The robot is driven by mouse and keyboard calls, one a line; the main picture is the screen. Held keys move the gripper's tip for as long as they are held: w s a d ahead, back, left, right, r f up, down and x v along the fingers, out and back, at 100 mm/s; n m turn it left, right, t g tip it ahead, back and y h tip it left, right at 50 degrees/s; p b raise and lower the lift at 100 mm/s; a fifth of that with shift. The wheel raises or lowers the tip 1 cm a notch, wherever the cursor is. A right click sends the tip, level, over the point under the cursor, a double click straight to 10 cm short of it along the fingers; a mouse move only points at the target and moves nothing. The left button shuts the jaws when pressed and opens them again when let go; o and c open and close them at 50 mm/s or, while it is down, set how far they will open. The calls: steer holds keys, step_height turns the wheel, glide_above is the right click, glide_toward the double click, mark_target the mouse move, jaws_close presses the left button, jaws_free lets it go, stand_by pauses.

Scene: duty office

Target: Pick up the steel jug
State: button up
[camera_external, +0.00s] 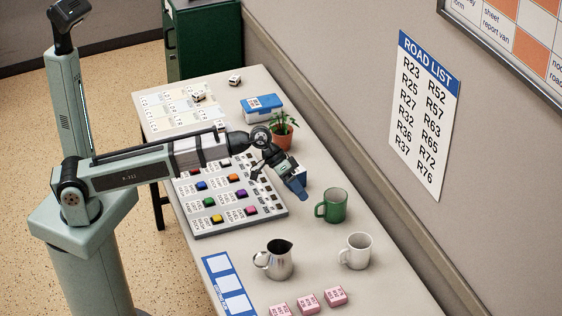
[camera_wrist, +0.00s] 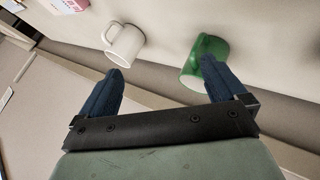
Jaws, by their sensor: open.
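The steel jug (camera_external: 278,260) stands upright on the table, with its handle toward the left of the picture. It is shiny metal with a spout at its rim. My gripper (camera_external: 300,188) is above the table, behind the jug and near the green mug. In the wrist view my gripper (camera_wrist: 162,75) has its two blue fingers spread apart with nothing between them. I cannot make out the jug in the wrist view.
A green mug (camera_external: 332,206) and a white mug (camera_external: 355,250) stand right of the jug; the wrist view also shows the green mug (camera_wrist: 204,60) and white mug (camera_wrist: 124,45). Pink blocks (camera_external: 308,303), a button panel (camera_external: 225,200), a potted plant (camera_external: 281,130) and a blue box (camera_external: 262,106) are nearby.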

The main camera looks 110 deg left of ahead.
mark_target(285, 261)
steer(key=s+d+f+n+h, duration=0.1)
steer(key=d+f+n, duration=0.1)
steer(key=s+d+f+n+h, duration=0.1)
steer(key=d+f+n+h, duration=0.1)
steer(key=n, duration=0.1)
steer(key=s+d+f+n+t+h, duration=0.1)
steer(key=d+f+n, duration=0.1)
steer(key=d, duration=0.1)
steer(key=shift+f+n+h, duration=0.15)
steer(key=shift+n+h, duration=0.15)
steer(key=shift+h, duration=0.1)
steer(key=s+d+n+t+h, duration=0.1)
steer(key=n, duration=0.2)
steer(key=s+d+f+n+t+h, duration=0.1)
steer(key=d+n, duration=0.1)
steer(key=n, duration=0.1)
steer(key=s+d+f+n+t+h, duration=0.1)
steer(key=s+d+n+h, duration=0.1)
steer(key=n, duration=0.2)
steer(key=shift+d, duration=0.1)
steer(key=n, duration=0.1)
steer(key=n+t, duration=0.1)
steer(key=shift+s+d+n+h, duration=0.25)
steer(key=shift+s+n+h, duration=0.05)
steer(key=shift+s+n, duration=0.1)
steer(key=shift+w+d+t, duration=0.2)
steer(key=shift+w+t, duration=0.05)
steer(key=shift+t, duration=0.05)
steer(key=shift+x, duration=6.55)
steer(key=shift+r, duration=0.15)
